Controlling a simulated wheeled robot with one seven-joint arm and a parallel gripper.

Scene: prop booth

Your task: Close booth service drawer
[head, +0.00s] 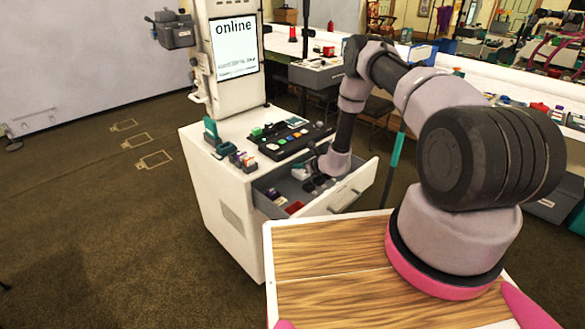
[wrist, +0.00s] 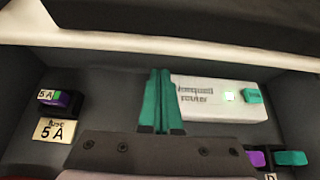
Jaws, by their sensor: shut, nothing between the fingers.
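The white service drawer (head: 352,187) stands open, pulled out of the booth cabinet (head: 222,190), with a handle (head: 344,201) on its front. Its grey inside holds small items. My gripper (head: 316,184) is low over or inside the open drawer in the head view; its fingertips are hard to make out there. In the wrist view my teal fingers (wrist: 161,95) are pressed together with nothing between them. They are beside a white router (wrist: 222,98) in the drawer. A white edge (wrist: 150,52) runs across the top of the wrist view.
A 5 A fuse (wrist: 62,101) and its label (wrist: 56,131) lie at the left in the wrist view. A control panel (head: 290,139) and small coloured items (head: 242,159) sit on the cabinet top, under a screen (head: 236,48).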

